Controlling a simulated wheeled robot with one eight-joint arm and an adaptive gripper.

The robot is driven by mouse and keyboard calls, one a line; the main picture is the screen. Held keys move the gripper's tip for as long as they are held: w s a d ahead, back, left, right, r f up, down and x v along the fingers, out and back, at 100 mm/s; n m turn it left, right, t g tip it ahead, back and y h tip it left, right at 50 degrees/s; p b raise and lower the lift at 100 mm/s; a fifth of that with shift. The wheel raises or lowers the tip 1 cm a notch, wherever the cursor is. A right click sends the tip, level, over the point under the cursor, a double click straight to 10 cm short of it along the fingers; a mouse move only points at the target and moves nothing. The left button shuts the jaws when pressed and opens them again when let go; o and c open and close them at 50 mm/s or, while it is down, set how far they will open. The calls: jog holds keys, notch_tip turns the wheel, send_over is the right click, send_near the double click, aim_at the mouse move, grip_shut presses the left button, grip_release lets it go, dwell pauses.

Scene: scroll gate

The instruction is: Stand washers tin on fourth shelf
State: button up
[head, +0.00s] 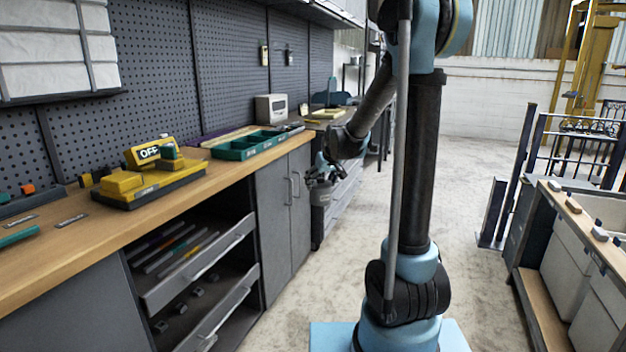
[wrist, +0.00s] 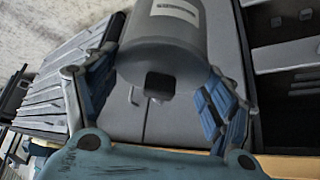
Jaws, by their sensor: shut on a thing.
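The washers tin (wrist: 170,45) is a grey cylinder with a pale label and a dark square opening, seen close up in the wrist view. My gripper (wrist: 160,82) has its blue-padded fingers on either side of the tin and is shut on it. In the head view my gripper (head: 322,172) hangs in front of the workbench cabinets, below the bench top's height. The tin (head: 321,195) shows small and grey beneath it, off the floor. I cannot make out which surface is the fourth shelf.
Two drawers (head: 200,265) stand pulled out of the workbench at left. The wooden bench top (head: 95,235) carries a yellow OFF sign (head: 150,152) and a green tray (head: 248,145). A low shelf unit (head: 540,300) stands at right. The concrete floor (head: 470,185) between is clear.

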jog(key=w+d+f+m+h, duration=0.1)
jog(key=w+d+f+m, duration=0.1)
jog(key=d+f, duration=0.5)
jog(key=w+d+f+m+h, duration=0.1)
jog(key=w+d+f+m, duration=0.1)
jog(key=d+f, duration=0.6)
jog(key=shift+w+d+f+m+t+h, duration=0.35)
jog(key=shift+w+d, duration=0.3)
jog(key=shift+w, duration=0.25)
